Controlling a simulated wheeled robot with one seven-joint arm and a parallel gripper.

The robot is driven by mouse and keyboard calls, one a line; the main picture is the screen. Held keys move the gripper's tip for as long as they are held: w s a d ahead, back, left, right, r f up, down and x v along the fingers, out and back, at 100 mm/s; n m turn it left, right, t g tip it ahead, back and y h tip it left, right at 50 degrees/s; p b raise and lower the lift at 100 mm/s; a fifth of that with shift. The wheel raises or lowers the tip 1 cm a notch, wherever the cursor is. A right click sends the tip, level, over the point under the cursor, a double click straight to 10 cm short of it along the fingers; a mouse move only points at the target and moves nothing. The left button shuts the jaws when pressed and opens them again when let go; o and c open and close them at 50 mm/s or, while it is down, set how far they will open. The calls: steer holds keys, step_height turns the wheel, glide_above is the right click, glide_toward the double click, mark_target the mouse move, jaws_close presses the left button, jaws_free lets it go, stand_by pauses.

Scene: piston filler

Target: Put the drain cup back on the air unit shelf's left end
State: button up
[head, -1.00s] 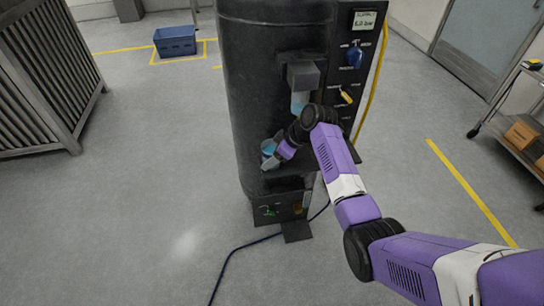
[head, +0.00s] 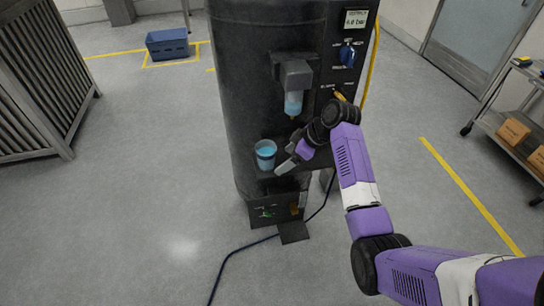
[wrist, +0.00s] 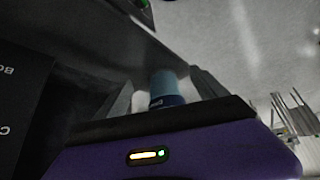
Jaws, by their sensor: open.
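The drain cup (head: 265,154) is a small light-blue cup with a darker blue band. It stands upright on the left end of the dark air unit shelf (head: 262,175). My gripper (head: 286,164) is open, just right of the cup and apart from it in the head view. In the wrist view the cup (wrist: 166,86) shows ahead of the gripper body, between the fingers, with its lower part hidden. A clear filter bowl with blue liquid (head: 293,103) hangs under a grey block above the shelf.
The black tank (head: 240,90) rises behind the shelf. A panel with a gauge display (head: 356,18), a blue knob (head: 347,54) and a yellow lever is on its right. A dark hose (head: 240,248) lies on the floor. Open floor surrounds the unit.

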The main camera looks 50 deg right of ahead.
steer(key=s+d, duration=0.2)
steer(key=s, duration=0.4)
steer(key=shift+d+b, duration=0.25)
steer(key=shift+b, duration=0.1)
steer(key=shift+s, duration=0.15)
